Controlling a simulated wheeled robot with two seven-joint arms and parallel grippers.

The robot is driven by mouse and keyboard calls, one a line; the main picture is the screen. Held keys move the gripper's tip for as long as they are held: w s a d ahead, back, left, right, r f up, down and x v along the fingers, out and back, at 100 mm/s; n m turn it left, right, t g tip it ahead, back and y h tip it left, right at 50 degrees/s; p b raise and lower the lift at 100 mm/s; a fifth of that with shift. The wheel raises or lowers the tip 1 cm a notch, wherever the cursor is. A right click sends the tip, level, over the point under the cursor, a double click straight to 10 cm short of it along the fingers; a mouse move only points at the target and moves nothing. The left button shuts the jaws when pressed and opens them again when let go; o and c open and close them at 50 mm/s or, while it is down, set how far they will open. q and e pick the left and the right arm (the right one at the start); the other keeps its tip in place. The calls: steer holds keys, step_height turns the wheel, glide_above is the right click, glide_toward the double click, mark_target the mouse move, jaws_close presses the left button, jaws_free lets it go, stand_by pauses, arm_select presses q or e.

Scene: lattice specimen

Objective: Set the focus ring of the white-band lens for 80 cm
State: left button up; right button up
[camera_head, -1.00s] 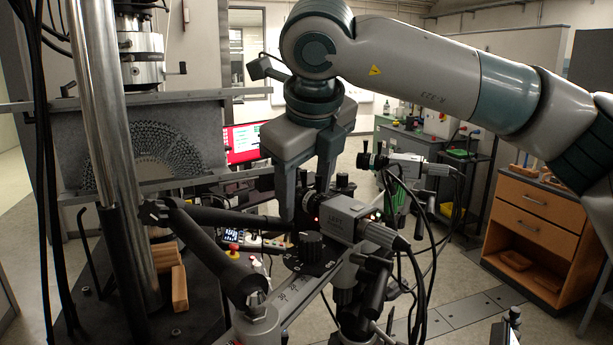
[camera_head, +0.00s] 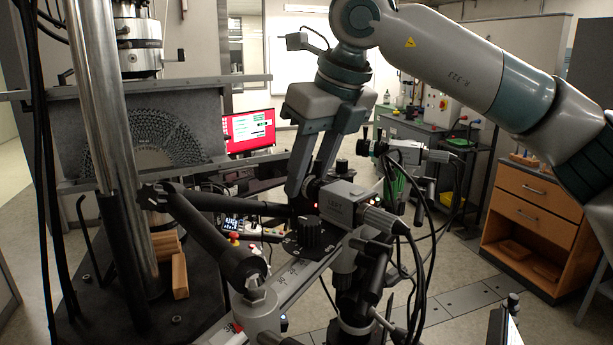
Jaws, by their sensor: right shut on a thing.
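A grey camera body marked LEFT (camera_head: 341,203) sits on a mount in the middle, with a dark lens (camera_head: 314,188) on its left end. My right gripper (camera_head: 308,184) comes down over this lens, tilted, and is shut on it with a finger to either side. The fingers hide much of the lens, so I cannot read the ring's scale or make out a white band. A second camera (camera_head: 408,152) with its own lens (camera_head: 370,147) stands further back on the right, apart from the gripper. My left gripper is not in view.
A black knob (camera_head: 311,232) stands just below the held lens. Cables (camera_head: 420,250) hang behind the cameras. A red-screened monitor (camera_head: 250,131) and a wooden drawer unit (camera_head: 535,215) stand further back.

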steer(key=shift+f, duration=0.1)
steer(key=shift+y, duration=0.3)
steer(key=o, duration=1.1)
steer(key=shift+p+v, duration=0.95)
steer(key=shift+v, duration=2.1)
steer(key=shift+w, duration=0.15)
